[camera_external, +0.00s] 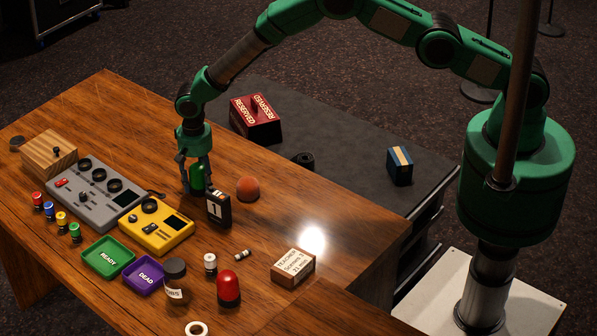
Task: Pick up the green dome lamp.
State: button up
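The green dome lamp (197,180) is at the middle of the wooden desk, behind the black number block. My gripper (195,187) points straight down over it, with its dark fingers on either side of the lamp. The fingers and the block hide part of the lamp. At this size I cannot tell whether the fingers touch it or whether its base rests on the desk.
A yellow device (154,227) and grey mixer (95,193) lie left. A red dome lamp (229,287) stands in front.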

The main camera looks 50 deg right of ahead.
aim_at(197, 165)
jog(key=shift+r, duration=0.1)
jog(key=shift+c, duration=0.3)
jog(key=shift+r, duration=4.95)
